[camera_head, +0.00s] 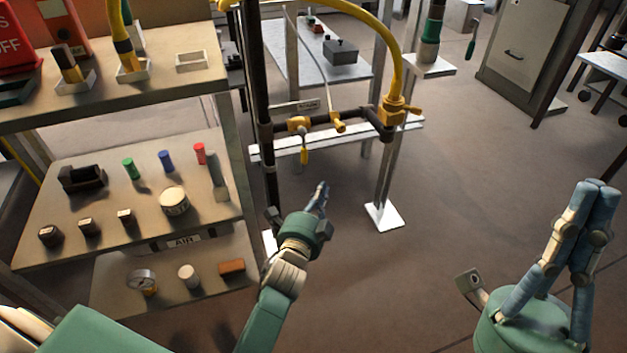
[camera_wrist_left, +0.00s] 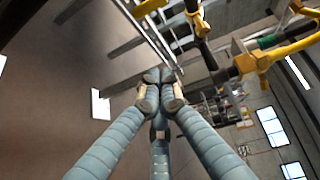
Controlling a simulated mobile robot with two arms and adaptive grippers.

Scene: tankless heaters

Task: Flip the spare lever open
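Yellow valves sit along a dark horizontal pipe (camera_head: 352,118) in the head view. The left valve (camera_head: 299,123) has a yellow lever (camera_head: 304,156) hanging straight down. A second yellow fitting (camera_head: 338,122) sits mid-pipe, and a larger yellow valve (camera_head: 393,110) with a side handle is at the right end. I cannot read which is the spare. My left gripper (camera_head: 322,188) is below the hanging lever, apart from it, with fingers together and empty. In the left wrist view its fingertips (camera_wrist_left: 152,76) meet, with yellow valve parts (camera_wrist_left: 250,60) to the right. My right gripper (camera_head: 598,186) is shut and empty, far right.
A dark vertical pipe (camera_head: 262,100) stands left of my left gripper. A shelf (camera_head: 130,240) with small parts is at the left. A yellow hose (camera_head: 392,45) arches above the pipe. A white foot plate (camera_head: 385,216) is on the floor; open floor lies to the right.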

